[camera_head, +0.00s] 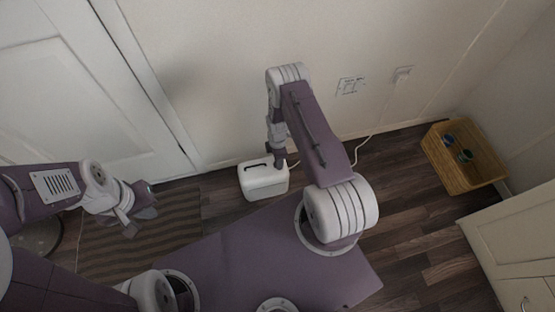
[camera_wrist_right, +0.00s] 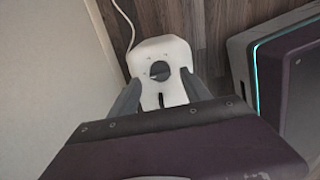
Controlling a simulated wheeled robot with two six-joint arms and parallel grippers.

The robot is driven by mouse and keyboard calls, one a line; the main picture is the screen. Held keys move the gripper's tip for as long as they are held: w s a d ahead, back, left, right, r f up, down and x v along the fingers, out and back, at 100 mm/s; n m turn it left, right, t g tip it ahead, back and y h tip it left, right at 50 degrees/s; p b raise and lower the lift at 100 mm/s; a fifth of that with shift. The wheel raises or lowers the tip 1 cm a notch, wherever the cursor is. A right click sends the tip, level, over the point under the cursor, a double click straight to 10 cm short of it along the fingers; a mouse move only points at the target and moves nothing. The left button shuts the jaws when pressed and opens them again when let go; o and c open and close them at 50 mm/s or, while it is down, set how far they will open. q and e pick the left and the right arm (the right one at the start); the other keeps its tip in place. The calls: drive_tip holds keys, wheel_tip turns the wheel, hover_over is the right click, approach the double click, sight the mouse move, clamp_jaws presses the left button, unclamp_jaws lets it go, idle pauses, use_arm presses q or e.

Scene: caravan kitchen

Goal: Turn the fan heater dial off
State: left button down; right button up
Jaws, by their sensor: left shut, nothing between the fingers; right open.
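The fan heater (camera_head: 265,185) is a small white box with a dark handle slot, standing on the floor by the wall. Its round dark dial (camera_wrist_right: 159,70) shows in the right wrist view on the heater's top, with small marks around it. In the head view the dial is hidden behind my right gripper (camera_head: 280,160), which points down at the heater's right part. In the right wrist view its two grey fingers are spread open, one on each side of the dial, with nothing held; contact cannot be told. My left gripper (camera_head: 145,210) is shut and empty, over the mat at left.
A striped mat (camera_head: 185,225) lies on the wood floor at left. A white cord runs from the heater to the wall socket (camera_head: 403,73). A wicker basket (camera_head: 450,175) with dark cups stands at right, near a pale cabinet (camera_head: 515,240). A door (camera_head: 80,90) is at left.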

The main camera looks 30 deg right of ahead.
wheel_tip(320, 180, up, 6)
drive_tip(key=shift+p, duration=1)
use_arm(q)
wheel_tip(320, 180, up, 3)
